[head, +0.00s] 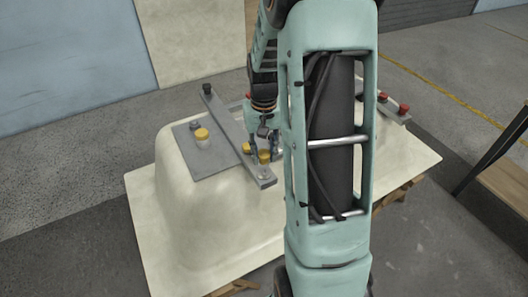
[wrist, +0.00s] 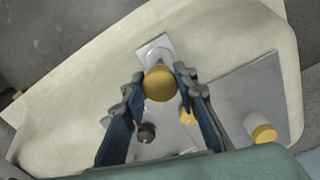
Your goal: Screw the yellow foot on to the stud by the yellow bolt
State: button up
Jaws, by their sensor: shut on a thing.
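The yellow foot (wrist: 160,83) is a round yellow disc between the two fingertips of my gripper (wrist: 159,82) in the wrist view. My gripper is shut on its sides. In the head view the foot (head: 265,156) is over the near end of a grey metal bar (head: 235,140), with a pale upright piece just below it. The stud is mostly hidden under the foot, and I cannot tell how far the two are engaged. The yellow bolt (head: 247,148) is close by on the bar; it also shows in the wrist view (wrist: 187,117), beside the right finger.
A yellow-topped cylinder (head: 201,134) stands on a grey plate (head: 190,155) to the left. A black knob (head: 207,89) is at the bar's far end. The bar lies on an upturned cream tub shell (head: 190,210). Red-topped pieces (head: 404,109) are at the right.

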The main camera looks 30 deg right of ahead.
aim_at(264, 170)
jog(key=shift+f+b, duration=0.7)
jog(key=shift+f, duration=0.65)
jog(key=shift+f+b, duration=0.95)
jog(key=shift+f, duration=0.35)
jog(key=o, duration=1.2)
jog(key=shift+r, duration=0.1)
notch_tip(264, 170, up, 12)
jog(key=shift+f, duration=0.1)
jog(key=shift+a, duration=0.1)
